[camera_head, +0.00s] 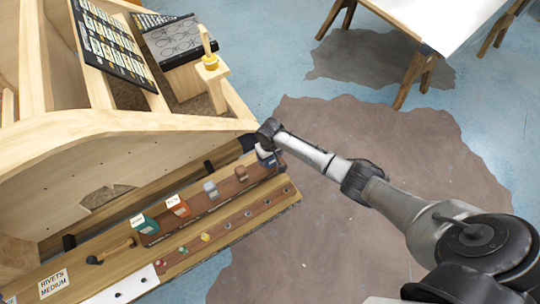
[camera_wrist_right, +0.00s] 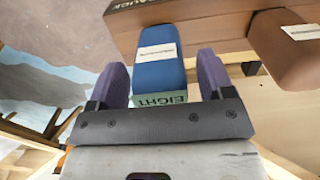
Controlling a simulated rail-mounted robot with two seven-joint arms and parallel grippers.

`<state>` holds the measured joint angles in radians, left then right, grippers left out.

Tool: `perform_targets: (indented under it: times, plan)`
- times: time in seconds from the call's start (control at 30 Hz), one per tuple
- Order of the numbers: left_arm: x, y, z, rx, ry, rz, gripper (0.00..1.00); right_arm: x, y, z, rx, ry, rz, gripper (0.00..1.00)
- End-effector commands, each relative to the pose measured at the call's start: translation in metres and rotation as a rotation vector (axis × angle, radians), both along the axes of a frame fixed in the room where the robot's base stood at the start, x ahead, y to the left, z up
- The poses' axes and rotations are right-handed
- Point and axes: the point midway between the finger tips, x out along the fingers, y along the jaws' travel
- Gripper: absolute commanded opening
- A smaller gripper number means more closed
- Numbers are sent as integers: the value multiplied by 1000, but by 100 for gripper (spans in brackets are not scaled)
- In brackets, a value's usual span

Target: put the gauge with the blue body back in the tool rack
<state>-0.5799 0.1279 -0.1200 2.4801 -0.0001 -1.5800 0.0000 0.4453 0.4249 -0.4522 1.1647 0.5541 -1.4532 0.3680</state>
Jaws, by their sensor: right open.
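The gauge with the blue body (camera_wrist_right: 158,60) has a pale label on its body and a green end marked EIGHT. It stands at the brown tool rack (camera_wrist_right: 215,35), its far end against the rack; how deep it sits is hidden. My right gripper (camera_wrist_right: 170,80) is open, with one purple finger on each side of the blue body. In the head view my right gripper (camera_head: 266,150) is at the right end of the tool rack (camera_head: 226,203), largely covering the blue gauge (camera_head: 268,160). My left gripper is not in view.
A teal block (camera_head: 145,224), an orange block (camera_head: 178,206), a grey one (camera_head: 211,189) and a brown one (camera_head: 241,174) line the rack. The wooden bodyframe (camera_head: 110,130) rises behind. Floor right of the bench is open.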

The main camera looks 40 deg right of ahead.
Motion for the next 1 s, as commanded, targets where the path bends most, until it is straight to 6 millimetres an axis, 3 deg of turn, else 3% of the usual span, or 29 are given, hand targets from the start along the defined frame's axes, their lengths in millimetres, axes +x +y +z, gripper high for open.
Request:
perform_targets:
  times: [0.17,0.6,0.8,1.0]
  plan:
    - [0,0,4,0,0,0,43,1,-1,18,-1,-3,0,74]
    - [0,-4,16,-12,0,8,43,1,0,97,0,-3,1,74]
    - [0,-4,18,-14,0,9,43,1,0,118,1,-1,0,74]
    - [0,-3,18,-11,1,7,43,0,0,126,1,0,0,74]
